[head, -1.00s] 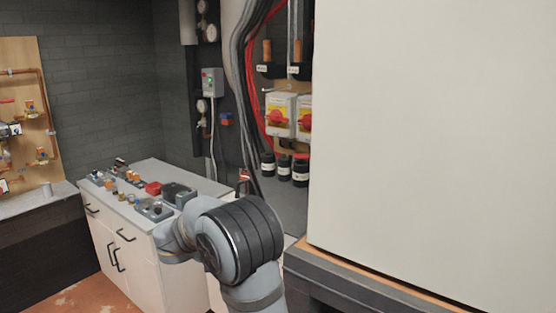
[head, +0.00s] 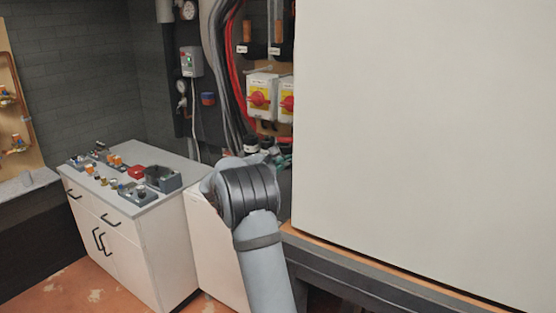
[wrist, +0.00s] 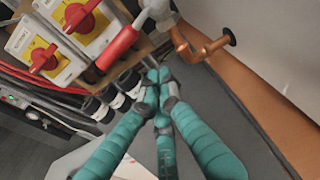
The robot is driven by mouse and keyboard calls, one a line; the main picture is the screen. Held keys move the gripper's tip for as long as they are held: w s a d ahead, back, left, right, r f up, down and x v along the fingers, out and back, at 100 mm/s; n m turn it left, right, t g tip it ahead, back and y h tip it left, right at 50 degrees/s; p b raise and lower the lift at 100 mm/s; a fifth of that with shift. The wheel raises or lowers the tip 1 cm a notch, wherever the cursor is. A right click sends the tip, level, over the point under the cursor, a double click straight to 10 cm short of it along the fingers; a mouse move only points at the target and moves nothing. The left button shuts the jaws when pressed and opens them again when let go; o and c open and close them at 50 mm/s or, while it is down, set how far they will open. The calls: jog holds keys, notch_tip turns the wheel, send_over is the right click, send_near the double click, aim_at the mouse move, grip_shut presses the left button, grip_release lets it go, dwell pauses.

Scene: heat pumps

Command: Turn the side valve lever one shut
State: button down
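A red lever handle (wrist: 118,48) slants across the upper middle of the wrist view, its upper end by a silver valve fitting (wrist: 156,10). A copper pipe (wrist: 203,47) runs to the right of it. My gripper (wrist: 159,78) has teal fingers that converge, tips close together with nothing visible between them. The tips appear just below and right of the red handle, apart from it in the picture; depth is hard to judge. In the head view my gripper (head: 284,160) is mostly hidden behind my wrist, at the edge of the large white panel.
Switch boxes with red knobs (head: 259,98) hang beside the valve area; they also show in the wrist view (wrist: 42,57). Black-and-white capped fittings (wrist: 112,98) stand below them. A large white panel (head: 410,130) blocks the right. A cabinet (head: 125,230) with small parts stands left.

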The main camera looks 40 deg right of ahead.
jog(key=r, duration=0.1)
jog(key=a+r+p, duration=0.1)
jog(key=r, duration=0.1)
jog(key=shift+w+r, duration=0.15)
jog(key=shift+r, duration=0.1)
jog(key=shift+a, duration=0.15)
jog(key=shift+w+a+r+m+t+b, duration=0.1)
jog(key=shift+w+r+m+t+b, duration=0.05)
jog(key=shift+r+m+b, duration=0.3)
jog(key=shift+w+r+m+t+b, duration=0.15)
jog(key=shift+r+m+b, duration=0.15)
jog(key=shift+r, duration=0.25)
